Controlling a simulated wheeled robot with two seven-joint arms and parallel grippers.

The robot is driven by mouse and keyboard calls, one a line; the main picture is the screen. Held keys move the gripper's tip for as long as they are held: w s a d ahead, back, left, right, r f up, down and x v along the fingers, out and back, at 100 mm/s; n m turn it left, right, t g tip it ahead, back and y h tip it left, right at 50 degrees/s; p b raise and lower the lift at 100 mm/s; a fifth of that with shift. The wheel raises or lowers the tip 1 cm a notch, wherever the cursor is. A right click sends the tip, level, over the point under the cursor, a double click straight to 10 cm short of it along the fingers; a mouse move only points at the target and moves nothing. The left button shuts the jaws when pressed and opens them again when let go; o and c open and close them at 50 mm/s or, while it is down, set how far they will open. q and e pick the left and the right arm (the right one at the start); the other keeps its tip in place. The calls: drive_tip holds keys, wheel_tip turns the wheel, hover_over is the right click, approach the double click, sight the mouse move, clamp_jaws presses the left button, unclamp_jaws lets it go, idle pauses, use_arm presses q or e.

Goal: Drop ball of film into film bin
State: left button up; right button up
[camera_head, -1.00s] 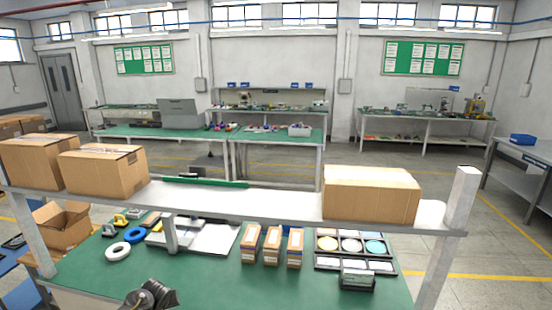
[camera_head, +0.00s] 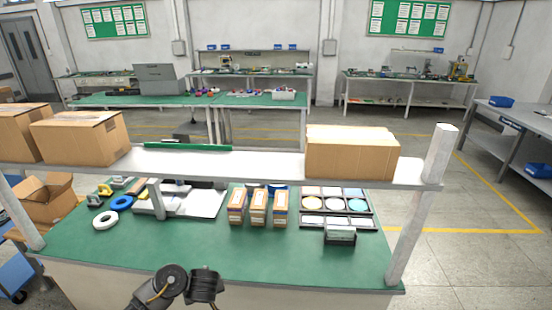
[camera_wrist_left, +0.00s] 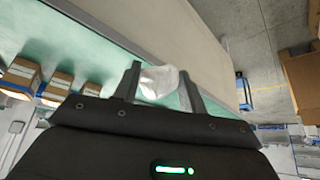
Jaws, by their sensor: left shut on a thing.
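A crumpled, whitish translucent ball of film (camera_wrist_left: 160,84) is in the left wrist view. My left gripper (camera_wrist_left: 158,90) is shut on it, one finger on each side. In that view the film shows against the green bench top and the pale bench front behind it. In the head view, dark links of my arm show at the bottom edge, in front of the bench, but the fingers and the film cannot be made out there. My right gripper is not in view. I cannot identify a film bin with certainty in either view.
The green bench (camera_head: 180,250) carries several small cartons (camera_head: 258,208), a tray of discs (camera_head: 335,203) and a white ring (camera_head: 105,220). A shelf (camera_head: 220,163) with large cardboard boxes (camera_head: 350,152) spans above. A blue object (camera_wrist_left: 243,92) stands beyond the bench edge.

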use_arm(q)
drive_tip(key=w+r+m+h, duration=0.2)
drive_tip(key=r+m, duration=0.3)
drive_tip(key=r, duration=0.5)
drive_tip(key=w+r+m+h, duration=0.1)
drive_tip(key=r+m+h, duration=0.25)
drive_tip(key=r, duration=0.65)
drive_tip(key=s+r+m+g+h, duration=0.15)
drive_tip(key=s+m, duration=0.25)
drive_tip(key=s, duration=0.4)
drive_tip(key=s+r+m+h, duration=0.1)
drive_tip(key=s+r+m, duration=0.2)
drive_tip(key=s, duration=0.4)
wheel_tip(320, 180, down, 11)
drive_tip(key=b, duration=1)
drive_tip(key=shift+s+b, duration=0.35)
drive_tip(key=shift+m, duration=0.25)
